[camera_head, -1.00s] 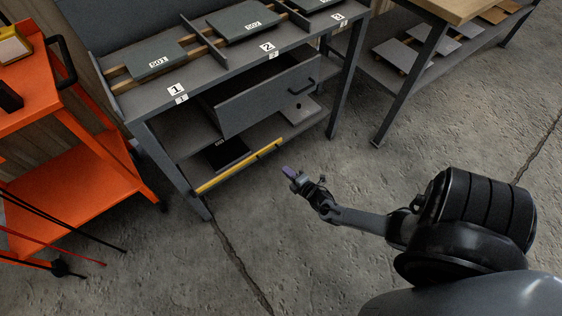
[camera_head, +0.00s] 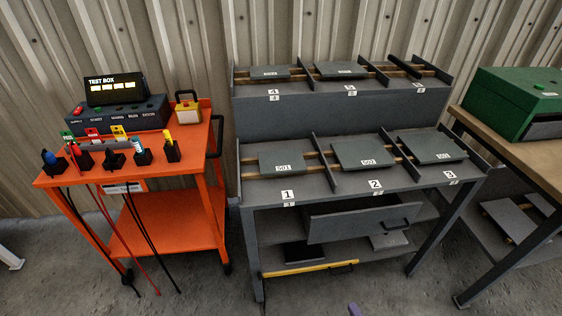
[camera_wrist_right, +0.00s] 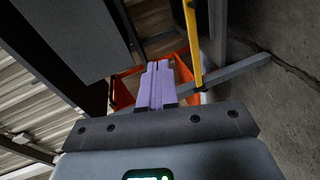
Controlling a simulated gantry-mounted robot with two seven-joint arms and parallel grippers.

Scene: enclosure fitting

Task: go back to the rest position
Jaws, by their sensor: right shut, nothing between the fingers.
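My right gripper shows in the right wrist view (camera_wrist_right: 157,66); its two purple fingers are pressed together with nothing between them. In the head view only its purple tip (camera_head: 354,309) shows at the bottom edge, over the floor in front of the grey rack (camera_head: 262,194). The rest of my right arm is out of that view. My left gripper is in neither view.
An orange cart (camera_head: 206,172) with a test box (camera_head: 127,112) stands left of the rack. A wooden-topped table (camera_head: 520,160) stands right. Floor in front is clear.

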